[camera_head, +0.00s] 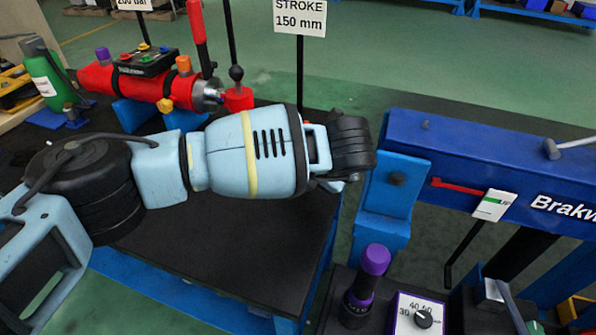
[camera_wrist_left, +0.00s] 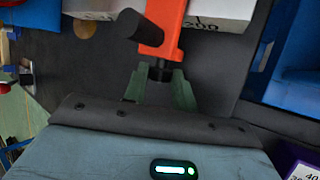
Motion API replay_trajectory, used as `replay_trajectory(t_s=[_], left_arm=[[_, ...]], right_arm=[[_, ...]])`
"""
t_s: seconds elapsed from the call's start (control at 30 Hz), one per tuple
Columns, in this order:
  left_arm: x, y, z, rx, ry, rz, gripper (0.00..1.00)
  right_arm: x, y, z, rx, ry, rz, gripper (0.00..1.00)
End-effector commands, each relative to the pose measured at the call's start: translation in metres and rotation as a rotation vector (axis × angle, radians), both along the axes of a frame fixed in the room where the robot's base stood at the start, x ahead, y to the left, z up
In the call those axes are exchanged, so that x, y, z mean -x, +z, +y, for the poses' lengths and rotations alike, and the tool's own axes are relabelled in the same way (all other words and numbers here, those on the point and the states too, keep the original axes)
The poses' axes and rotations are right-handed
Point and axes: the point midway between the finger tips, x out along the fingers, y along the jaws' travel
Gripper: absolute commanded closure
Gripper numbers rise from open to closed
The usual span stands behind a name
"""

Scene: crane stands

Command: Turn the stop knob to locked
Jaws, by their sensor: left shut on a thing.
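In the left wrist view, an orange-red part (camera_wrist_left: 164,32) with a thick black handle (camera_wrist_left: 141,33) sits above my left gripper. A small dark stub (camera_wrist_left: 161,71) below it is between the green fingers of my left gripper (camera_wrist_left: 160,82), which is shut on it. I cannot tell for sure whether this stub is the stop knob, and no locked mark is readable. In the head view my left arm comes in from the left, and its wrist hides the fingers and the held part. My right gripper is not in view.
A blue beam (camera_head: 470,150) with a red pointer stands at the right. A purple-topped knob (camera_head: 373,262) and a numbered dial (camera_head: 422,318) stand at the bottom. A red cylinder unit (camera_head: 140,82) lies behind my arm. The black bench top (camera_head: 215,240) is clear in front.

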Motion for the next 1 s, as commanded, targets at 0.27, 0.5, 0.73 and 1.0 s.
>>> replay_trajectory(t_s=[0.27,0.5,0.73,1.0], left_arm=[[-0.0006,0.0006,-0.0011,-0.050,-0.002,-0.020,0.96],[-0.0007,0.0008,-0.0010,-0.052,-0.001,-0.021,0.96],[-0.0006,0.0006,-0.0009,-0.051,-0.001,-0.020,0.59],[-0.0001,-0.0002,-0.0008,-0.051,0.000,-0.018,0.51]], right_arm=[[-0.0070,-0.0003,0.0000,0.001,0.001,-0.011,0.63],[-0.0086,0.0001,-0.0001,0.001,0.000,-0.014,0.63],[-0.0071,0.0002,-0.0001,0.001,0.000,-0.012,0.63],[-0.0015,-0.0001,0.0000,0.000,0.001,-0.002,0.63]])
